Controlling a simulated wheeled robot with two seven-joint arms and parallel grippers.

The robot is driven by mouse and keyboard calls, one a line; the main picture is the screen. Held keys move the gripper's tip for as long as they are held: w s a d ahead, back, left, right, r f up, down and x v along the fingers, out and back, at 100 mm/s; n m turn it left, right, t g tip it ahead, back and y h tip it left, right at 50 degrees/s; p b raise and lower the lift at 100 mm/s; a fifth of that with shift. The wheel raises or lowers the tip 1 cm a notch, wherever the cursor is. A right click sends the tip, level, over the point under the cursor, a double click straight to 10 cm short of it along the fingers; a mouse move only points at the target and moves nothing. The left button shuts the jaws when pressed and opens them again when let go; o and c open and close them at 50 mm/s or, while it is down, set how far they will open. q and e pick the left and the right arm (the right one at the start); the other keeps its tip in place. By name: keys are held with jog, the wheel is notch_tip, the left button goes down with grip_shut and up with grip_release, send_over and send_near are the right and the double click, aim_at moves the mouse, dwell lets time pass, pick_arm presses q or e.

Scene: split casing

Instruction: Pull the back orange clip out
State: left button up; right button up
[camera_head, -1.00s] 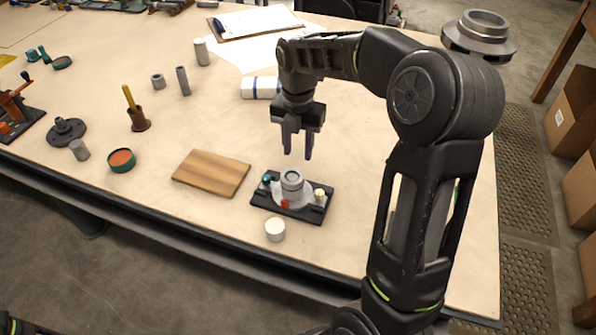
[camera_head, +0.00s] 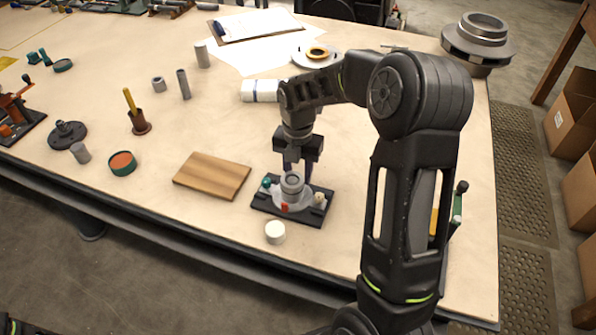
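The grey split casing (camera_head: 292,186) stands on a dark base plate (camera_head: 262,206). An orange-red clip (camera_head: 285,207) shows on its front side. The back clip is hidden behind the casing and my gripper. My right gripper (camera_head: 297,170) points down just behind the casing's top, its two fingers apart. I cannot tell whether the fingers touch the casing or surround the back clip. My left gripper is out of view.
A teal knob (camera_head: 266,183) and a cream knob (camera_head: 319,197) stand on the plate beside the casing. A white cylinder (camera_head: 275,232) stands in front, a wooden board (camera_head: 212,176) lies left. A white wrapped block (camera_head: 260,90) lies behind.

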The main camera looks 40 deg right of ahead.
jog(key=shift+c, duration=0.2)
grip_shut()
dwell(1.1)
